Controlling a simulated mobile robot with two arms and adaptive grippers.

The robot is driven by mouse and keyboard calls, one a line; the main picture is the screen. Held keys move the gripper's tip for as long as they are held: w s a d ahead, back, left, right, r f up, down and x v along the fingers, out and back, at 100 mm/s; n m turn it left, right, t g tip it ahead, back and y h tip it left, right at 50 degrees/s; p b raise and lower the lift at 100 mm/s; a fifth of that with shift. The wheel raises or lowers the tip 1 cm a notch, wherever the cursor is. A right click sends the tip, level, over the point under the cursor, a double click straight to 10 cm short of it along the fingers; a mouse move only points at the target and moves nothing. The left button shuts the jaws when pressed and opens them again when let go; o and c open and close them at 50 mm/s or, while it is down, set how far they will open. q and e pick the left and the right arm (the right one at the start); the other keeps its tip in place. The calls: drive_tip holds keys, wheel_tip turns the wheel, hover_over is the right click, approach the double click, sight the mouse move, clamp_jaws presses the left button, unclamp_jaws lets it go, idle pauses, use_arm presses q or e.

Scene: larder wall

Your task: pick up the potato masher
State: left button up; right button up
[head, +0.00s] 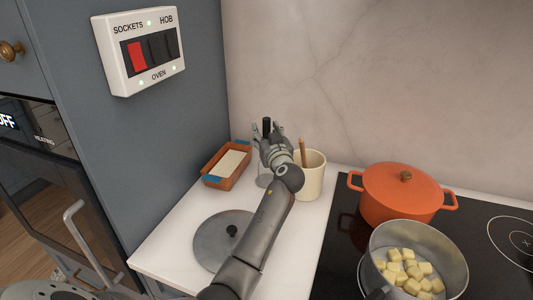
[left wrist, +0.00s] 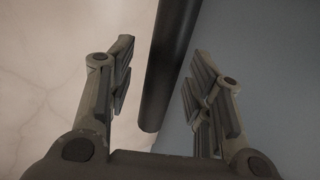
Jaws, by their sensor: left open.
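The potato masher's dark handle (head: 267,124) stands upright at the back of the white counter, near the corner by the blue-grey panel. A thin metal part below it is mostly hidden behind my left gripper (head: 268,141). In the left wrist view the dark handle (left wrist: 166,70) runs between the two fingers of my left gripper (left wrist: 162,58). The fingers are open, with a visible gap to the handle on each side. My right gripper is in neither view.
A cream crock (head: 312,177) with a wooden utensil stands just right of my gripper. A terracotta dish (head: 213,181) is at its left. A grey lid (head: 207,247) lies in front. An orange pot (head: 395,196) and a pan of cubes (head: 455,262) are on the hob.

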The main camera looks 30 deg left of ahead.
use_arm(q)
drive_tip(key=c, duration=1)
clamp_jaws()
drive_tip(key=shift+r, duration=0.15)
